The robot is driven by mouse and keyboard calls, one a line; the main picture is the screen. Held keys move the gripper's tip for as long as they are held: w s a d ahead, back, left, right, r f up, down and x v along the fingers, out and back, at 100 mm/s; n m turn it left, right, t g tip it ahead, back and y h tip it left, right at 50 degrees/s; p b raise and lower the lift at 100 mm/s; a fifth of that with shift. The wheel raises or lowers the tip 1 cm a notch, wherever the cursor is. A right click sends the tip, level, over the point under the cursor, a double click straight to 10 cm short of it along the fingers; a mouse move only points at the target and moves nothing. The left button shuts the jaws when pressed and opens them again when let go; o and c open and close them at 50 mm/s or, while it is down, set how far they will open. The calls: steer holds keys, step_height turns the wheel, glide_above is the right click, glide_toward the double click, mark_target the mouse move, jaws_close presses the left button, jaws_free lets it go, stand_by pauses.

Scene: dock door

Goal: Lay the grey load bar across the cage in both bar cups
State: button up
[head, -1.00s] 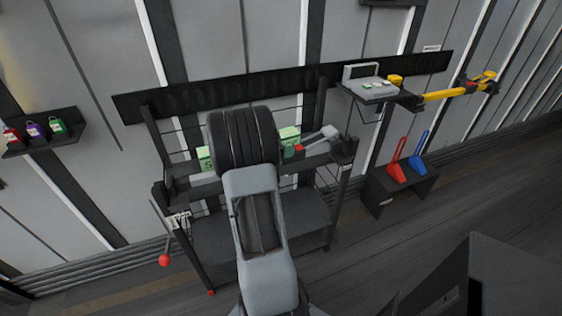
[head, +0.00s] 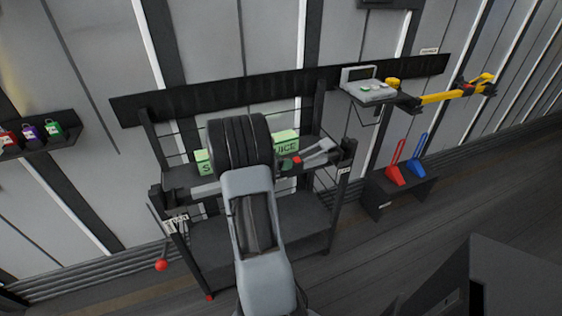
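The grey load bar runs across the dark cage (head: 265,240), behind my arm. Its left part (head: 206,188) shows near the left front post, and its right end (head: 318,150) shows near the right front post. A dark cup-like fitting tops the left front post (head: 157,194), and another tops the right one (head: 347,149). The bar's ends look close to these fittings, but I cannot tell whether either is seated. My arm's wrist links hide the bar's middle and my gripper, so its fingers do not show.
A green box (head: 285,141) with lettering stands inside the cage behind the bar. A wall shelf with a scale (head: 371,92) and a yellow bar (head: 450,95) are at the upper right. A low black stand (head: 400,190) holds red and blue tools. Padlocks (head: 32,134) hang at the left.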

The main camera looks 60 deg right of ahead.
steer(key=o, duration=0.5)
steer(key=shift+c, duration=0.2)
